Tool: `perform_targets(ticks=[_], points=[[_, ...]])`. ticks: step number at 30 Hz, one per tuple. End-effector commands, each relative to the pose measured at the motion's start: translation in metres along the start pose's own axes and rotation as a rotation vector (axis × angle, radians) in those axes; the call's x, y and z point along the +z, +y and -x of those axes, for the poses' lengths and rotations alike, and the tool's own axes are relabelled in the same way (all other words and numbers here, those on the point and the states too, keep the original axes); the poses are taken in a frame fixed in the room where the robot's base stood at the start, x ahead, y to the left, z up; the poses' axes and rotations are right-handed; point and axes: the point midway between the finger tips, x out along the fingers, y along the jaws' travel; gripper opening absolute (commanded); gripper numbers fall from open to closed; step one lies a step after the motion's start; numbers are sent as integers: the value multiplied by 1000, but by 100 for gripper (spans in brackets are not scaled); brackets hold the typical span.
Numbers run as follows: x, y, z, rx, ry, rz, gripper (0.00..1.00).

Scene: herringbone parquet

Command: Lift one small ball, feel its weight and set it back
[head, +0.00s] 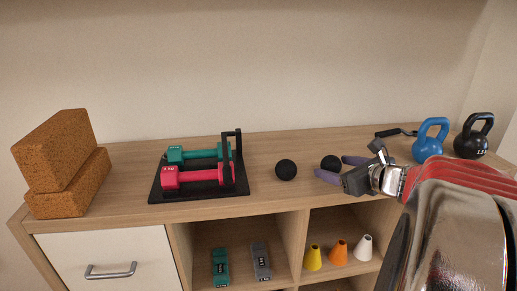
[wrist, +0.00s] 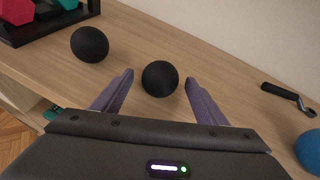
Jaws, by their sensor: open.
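Two small black balls lie on the wooden cabinet top. The left ball (head: 286,170) stands apart from my gripper; it also shows in the wrist view (wrist: 89,44). The right ball (head: 331,162) is just beyond my gripper (head: 334,168). In the wrist view this right ball (wrist: 160,78) appears between the two purple fingers of my gripper (wrist: 158,84), near their tips. The fingers are open, with a visible gap on each side of the ball. Whether the fingertips are level with the ball is hard to tell.
A black rack (head: 241,185) with green and red dumbbells stands left of the balls. Cork blocks (head: 62,165) are stacked at the far left. A blue kettlebell (head: 430,147), a black kettlebell (head: 473,142) and a black-handled item (head: 392,132) are at the right. Shelves below hold cones and weights.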

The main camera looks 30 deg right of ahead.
Motion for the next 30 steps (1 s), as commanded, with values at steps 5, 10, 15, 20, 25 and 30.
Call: perform_targets(ticks=[5, 10, 15, 20, 25, 30], points=[[0, 0, -6, 0, 1, 0, 67], [0, 0, -6, 0, 1, 0, 67], [0, 0, -6, 0, 1, 0, 67], [0, 0, -6, 0, 1, 0, 64], [0, 0, -6, 0, 1, 0, 52], [0, 0, -6, 0, 1, 0, 40]])
